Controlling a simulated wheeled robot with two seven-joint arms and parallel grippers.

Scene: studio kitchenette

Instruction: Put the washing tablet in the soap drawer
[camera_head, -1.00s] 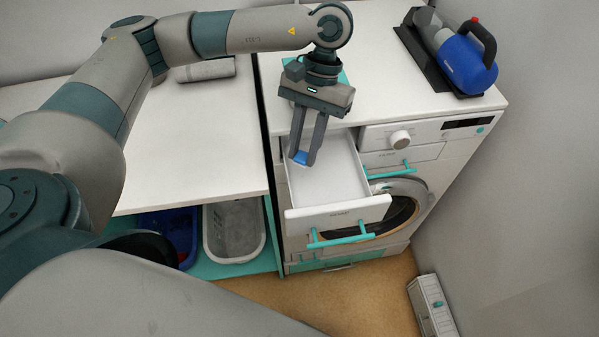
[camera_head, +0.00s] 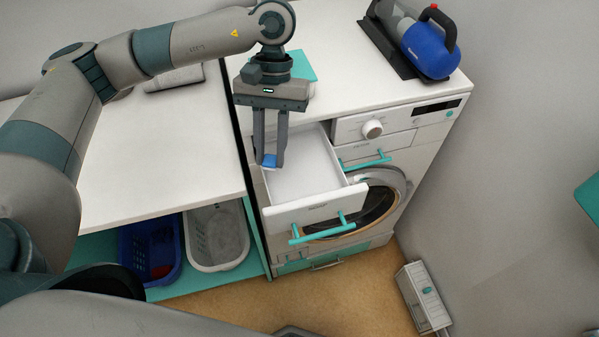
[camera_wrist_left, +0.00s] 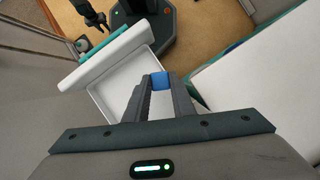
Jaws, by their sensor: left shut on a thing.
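My left gripper (camera_head: 269,163) is shut on the blue washing tablet (camera_head: 268,159), which shows between the two fingertips. The tablet also shows in the left wrist view (camera_wrist_left: 159,82), between my fingers. The white soap drawer (camera_head: 307,175) is pulled out at the upper left of the washing machine. It looks empty. In the head view the tablet overlaps the left side of the drawer; in the wrist view it is over the drawer's right edge. I cannot tell whether it touches the drawer. My right gripper is not in view.
The washing machine front (camera_head: 400,125) has a knob and a round door below. A blue vacuum cleaner (camera_head: 430,50) stands on top. A white worktop (camera_head: 160,150) is to the left, with a blue basket (camera_head: 135,248) and a white basket (camera_head: 217,237) beneath.

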